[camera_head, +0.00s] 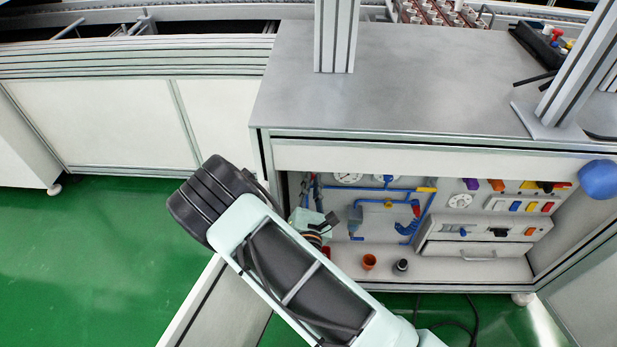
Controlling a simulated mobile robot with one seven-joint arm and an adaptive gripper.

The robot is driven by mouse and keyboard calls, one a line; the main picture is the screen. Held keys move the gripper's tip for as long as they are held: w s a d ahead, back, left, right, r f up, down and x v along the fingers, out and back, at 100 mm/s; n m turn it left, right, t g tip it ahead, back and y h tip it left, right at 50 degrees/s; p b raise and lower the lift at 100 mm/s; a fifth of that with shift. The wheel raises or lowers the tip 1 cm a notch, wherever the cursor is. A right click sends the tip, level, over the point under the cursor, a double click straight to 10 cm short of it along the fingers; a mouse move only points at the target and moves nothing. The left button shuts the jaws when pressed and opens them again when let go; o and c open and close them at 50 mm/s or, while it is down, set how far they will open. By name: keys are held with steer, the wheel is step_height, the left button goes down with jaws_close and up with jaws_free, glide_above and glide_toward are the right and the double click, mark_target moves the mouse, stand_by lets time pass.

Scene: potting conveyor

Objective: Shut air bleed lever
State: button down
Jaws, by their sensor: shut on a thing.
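My gripper (326,224) is at the left end of the open cabinet bay, partly hidden by my own arm and wrist. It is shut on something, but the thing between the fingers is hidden. I cannot make out the air bleed lever for certain. Blue air pipes (388,203) with a yellow fitting (427,187) run along the back wall to the right of my gripper. A blue-grey filter bowl (355,220) hangs close beside it, and dark and red pipe parts (315,190) stand just above it.
A control box (480,238) is at the right. The cabinet's grey top (430,85) overhangs the bay, and a blue ball-shaped part (600,179) sticks out at the right. Green floor is free at the left.

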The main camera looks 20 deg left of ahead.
steer(key=shift+w+d+f+m+b, duration=0.15)
steer(key=shift+d+f+m, duration=0.4)
steer(key=shift+m, duration=1.6)
steer(key=shift+d+f+m+b, duration=0.25)
steer(key=shift+f+m, duration=0.55)
steer(key=shift+m, duration=1.4)
steer(key=shift+w+d+f+m+b, duration=0.15)
steer(key=shift+d+f+m, duration=0.4)
steer(key=shift+m, duration=1.6)
steer(key=shift+a+f, duration=0.1)
steer(key=shift+a, duration=0.05)
steer(key=c, duration=2)
jaws_free()
steer(key=shift+r, duration=5)
